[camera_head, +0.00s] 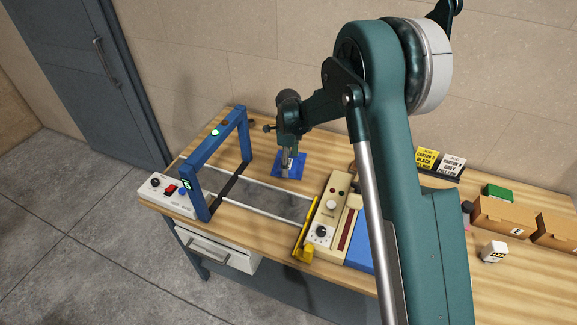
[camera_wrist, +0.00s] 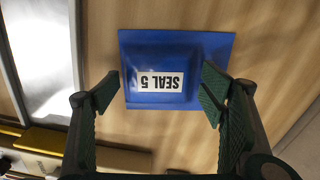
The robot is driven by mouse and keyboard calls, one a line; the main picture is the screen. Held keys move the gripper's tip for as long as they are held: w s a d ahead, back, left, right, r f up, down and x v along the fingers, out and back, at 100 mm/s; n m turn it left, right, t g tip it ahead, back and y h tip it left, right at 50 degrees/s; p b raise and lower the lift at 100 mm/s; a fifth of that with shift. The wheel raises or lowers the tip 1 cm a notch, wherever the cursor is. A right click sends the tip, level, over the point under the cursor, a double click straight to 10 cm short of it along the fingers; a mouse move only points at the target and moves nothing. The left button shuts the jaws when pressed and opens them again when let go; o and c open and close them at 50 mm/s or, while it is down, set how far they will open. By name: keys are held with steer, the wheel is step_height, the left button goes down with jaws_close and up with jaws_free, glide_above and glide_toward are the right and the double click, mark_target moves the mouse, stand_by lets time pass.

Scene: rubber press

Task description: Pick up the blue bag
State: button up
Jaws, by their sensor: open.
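The blue bag (camera_head: 283,160) lies flat on the wooden table near its back edge, to the right of the blue frame. In the wrist view the blue bag (camera_wrist: 205,55) carries a white label reading "SEAL 5", seen upside down. My gripper (camera_head: 287,172) is over the bag, and its arm hides part of it. In the wrist view my gripper (camera_wrist: 158,95) is open and empty, with one finger on each side of the label. The right finger overlaps the bag in the picture; I cannot tell whether it touches.
A blue frame (camera_head: 198,156) with a lit green button stands left of the bag. A metal plate (camera_head: 264,199) lies in front of it. A beige control box (camera_head: 332,212) stands to the right. Brown boxes (camera_head: 500,217) and signs (camera_head: 452,164) are farther right.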

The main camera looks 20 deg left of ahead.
steer(key=c, duration=1)
steer(key=shift+c, duration=0.2)
steer(key=shift+r, duration=0.15)
step_height(320, 180, up, 10)
stand_by(0.5)
